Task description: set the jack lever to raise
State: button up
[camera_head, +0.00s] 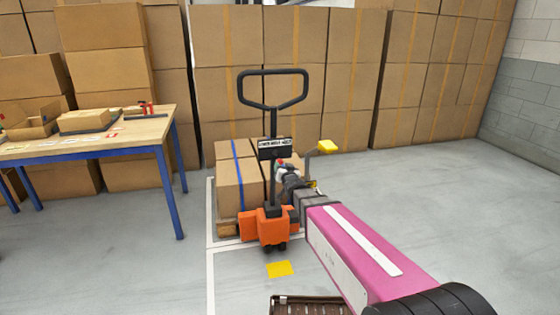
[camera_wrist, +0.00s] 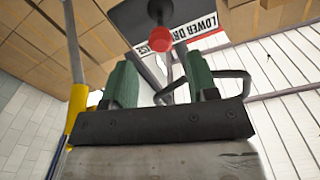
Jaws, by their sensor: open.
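The orange pallet jack (camera_head: 268,226) stands in mid-floor with its black loop handle (camera_head: 273,106) upright. A dark label plate (camera_head: 274,148) sits on its column. The jack lever ends in a red knob (camera_wrist: 160,38), in front of the plate. My gripper (camera_wrist: 161,68) is open, with its green fingers on either side below the knob in the picture. I cannot tell whether they touch it. In the head view my gripper (camera_head: 283,173) is beside the column, and the lever's setting is unclear.
A yellow-ended grey bar (camera_head: 327,147) rises just right of my gripper. Strapped cartons (camera_head: 228,185) stand on a pallet behind the jack. A wooden table (camera_head: 90,142) is at left. Stacked cartons line the back; the floor at right is clear.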

aim_at(279, 159)
jog(key=x, duration=0.8)
jog(key=shift+w+a, duration=0.1)
grip_shut()
